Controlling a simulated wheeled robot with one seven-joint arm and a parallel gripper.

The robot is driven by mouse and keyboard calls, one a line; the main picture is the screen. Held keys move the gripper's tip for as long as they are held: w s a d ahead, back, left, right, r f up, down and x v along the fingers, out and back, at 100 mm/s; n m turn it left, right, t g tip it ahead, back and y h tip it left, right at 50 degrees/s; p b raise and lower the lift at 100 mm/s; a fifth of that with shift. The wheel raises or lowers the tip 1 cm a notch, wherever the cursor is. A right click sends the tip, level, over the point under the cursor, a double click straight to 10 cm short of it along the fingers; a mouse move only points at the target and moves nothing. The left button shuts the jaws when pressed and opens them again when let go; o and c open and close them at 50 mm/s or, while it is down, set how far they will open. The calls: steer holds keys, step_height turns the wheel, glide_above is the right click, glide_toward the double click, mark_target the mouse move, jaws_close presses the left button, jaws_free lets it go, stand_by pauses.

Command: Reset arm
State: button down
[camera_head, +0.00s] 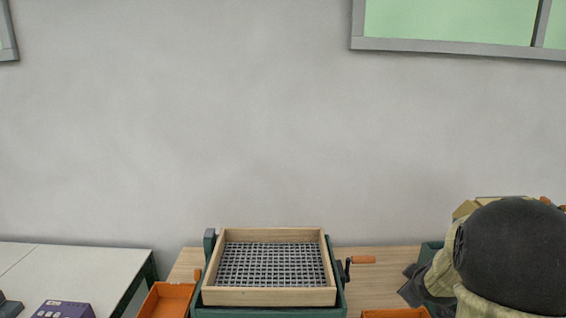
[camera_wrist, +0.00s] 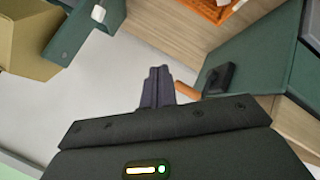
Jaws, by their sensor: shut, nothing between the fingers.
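My gripper (camera_wrist: 157,86) shows in the wrist view with its two dark fingers together and nothing between them. It points past a green machine body (camera_wrist: 245,62), whose black crank (camera_wrist: 218,78) with an orange grip is just right of the fingertips. They look apart, though the gap is hard to judge. In the head view my arm fills the lower right corner, and my fingers cannot be made out clearly there.
A wooden frame with a grey mesh (camera_head: 275,297) sits in a green stand on a wooden table. An orange tray (camera_head: 166,300) stands at its left, and a crank with an orange handle (camera_head: 362,260) juts out at its right. A purple box (camera_head: 63,310) lies on the white table (camera_head: 75,266).

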steer(key=s+a+f+m+g+y+p, duration=0.1)
steer(key=s+a+m+g+y+p, duration=0.2)
steer(key=s+a, duration=1.5)
steer(key=a+m+g, duration=0.2)
steer(key=m+g, duration=0.1)
steer(key=shift+a, duration=0.2)
steer(key=shift+f, duration=0.1)
